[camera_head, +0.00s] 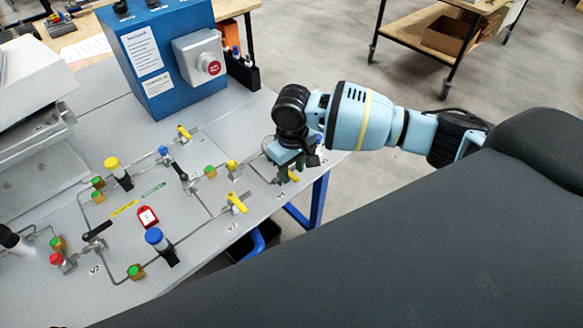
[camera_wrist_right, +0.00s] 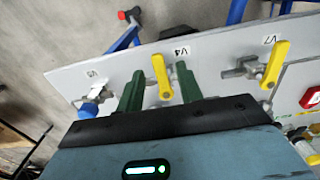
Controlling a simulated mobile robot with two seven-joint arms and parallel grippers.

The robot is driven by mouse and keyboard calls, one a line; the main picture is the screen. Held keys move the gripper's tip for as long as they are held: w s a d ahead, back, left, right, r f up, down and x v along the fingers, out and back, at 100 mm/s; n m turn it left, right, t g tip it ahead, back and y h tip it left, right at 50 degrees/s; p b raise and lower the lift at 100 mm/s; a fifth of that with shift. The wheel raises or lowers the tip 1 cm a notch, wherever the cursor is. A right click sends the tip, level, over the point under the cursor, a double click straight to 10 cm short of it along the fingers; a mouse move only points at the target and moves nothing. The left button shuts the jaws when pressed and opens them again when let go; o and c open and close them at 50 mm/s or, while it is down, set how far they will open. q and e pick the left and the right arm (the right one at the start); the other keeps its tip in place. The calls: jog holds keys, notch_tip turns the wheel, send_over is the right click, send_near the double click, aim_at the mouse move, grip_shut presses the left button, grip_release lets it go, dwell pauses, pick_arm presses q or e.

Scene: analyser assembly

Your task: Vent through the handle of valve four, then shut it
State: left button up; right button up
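Valve four's yellow lever handle (camera_wrist_right: 161,75) stands beside its V4 label (camera_wrist_right: 181,51) in the right wrist view. My right gripper (camera_wrist_right: 160,88) is open, with one green finger on each side of this handle. Gaps show on both sides, the smaller on the right, so it does not appear gripped. In the head view, my right gripper (camera_head: 285,172) points down at the panel's far right edge. The yellow handle (camera_head: 293,176) shows partly beside the fingers; the valve body is mostly hidden. My left gripper is not in view.
The V7 yellow handle (camera_wrist_right: 275,65) is right of V4, and a blue-knobbed valve (camera_wrist_right: 88,110) is left. The grey panel (camera_head: 205,228) carries pipes, several other valves and a red tag (camera_head: 147,217). A blue control box (camera_head: 165,60) stands at the back.

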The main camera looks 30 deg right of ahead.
jog(key=shift+f, duration=0.25)
grip_shut()
